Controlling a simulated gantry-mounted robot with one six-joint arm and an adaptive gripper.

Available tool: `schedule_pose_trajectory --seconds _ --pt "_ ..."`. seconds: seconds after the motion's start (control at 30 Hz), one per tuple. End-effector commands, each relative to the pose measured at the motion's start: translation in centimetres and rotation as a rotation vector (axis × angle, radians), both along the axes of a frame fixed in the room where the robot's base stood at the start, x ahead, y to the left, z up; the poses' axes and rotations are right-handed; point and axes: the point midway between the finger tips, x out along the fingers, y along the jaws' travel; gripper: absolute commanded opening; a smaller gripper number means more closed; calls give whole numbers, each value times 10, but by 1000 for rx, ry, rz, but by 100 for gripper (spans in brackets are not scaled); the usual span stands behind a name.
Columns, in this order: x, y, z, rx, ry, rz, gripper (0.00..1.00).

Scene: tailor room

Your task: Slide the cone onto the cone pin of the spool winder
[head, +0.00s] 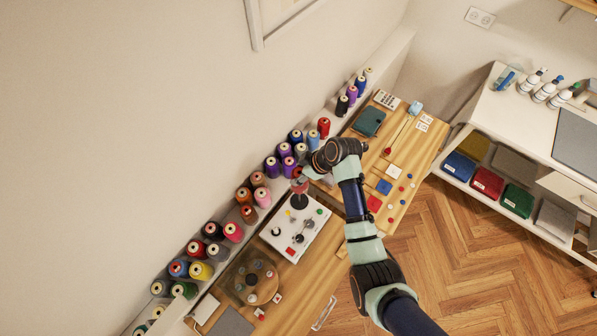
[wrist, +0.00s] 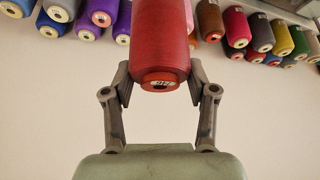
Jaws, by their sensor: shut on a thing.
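A dark red cone of thread (wrist: 160,45) sits between the two fingers of my gripper (wrist: 160,88) in the wrist view, with its labelled end facing the camera. In the head view the red cone (head: 299,186) shows small at the end of my arm. My gripper (head: 302,178) is shut on it. The spool winder (head: 284,243) is a white box with dark knobs and a red button. A dark round part (head: 299,202) stands at its back, just below the cone in the picture. I cannot tell whether cone and winder touch, and the cone pin cannot be made out.
A shelf (head: 216,277) behind the wooden table holds several coloured cones close to my gripper.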

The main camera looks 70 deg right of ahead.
Motion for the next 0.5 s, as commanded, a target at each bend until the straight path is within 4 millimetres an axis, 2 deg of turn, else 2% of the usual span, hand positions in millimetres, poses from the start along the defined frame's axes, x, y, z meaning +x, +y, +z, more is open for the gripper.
schedule_pose_trajectory --seconds 0.5 --pt "0 0 -28 0 0 0 0"
